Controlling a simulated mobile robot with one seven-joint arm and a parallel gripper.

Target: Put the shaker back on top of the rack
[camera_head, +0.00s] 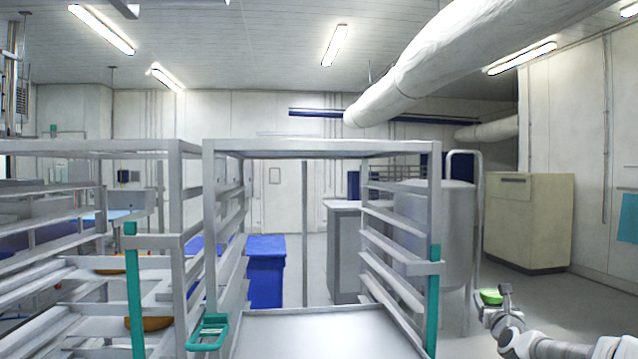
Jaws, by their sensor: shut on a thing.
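My gripper (502,294) is at the lower right, to the right of the metal rack. It is shut on a small bright green thing, which I take to be the shaker (490,297); only part of it shows and its full shape is hard to tell. The grey metal rack (322,147) stands in the middle, with an open frame, side rails and a flat top frame. My gripper and the green thing are well below the rack's top and apart from it in the picture. No object shows on the rack's top.
A second metal rack (75,147) stands at the left, with orange-brown bowls (150,323) on its shelves. A steel tank (455,230) stands behind the middle rack's right side. A beige cabinet (530,225) is at the right wall. Blue bins (266,275) stand behind. Floor is clear at right.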

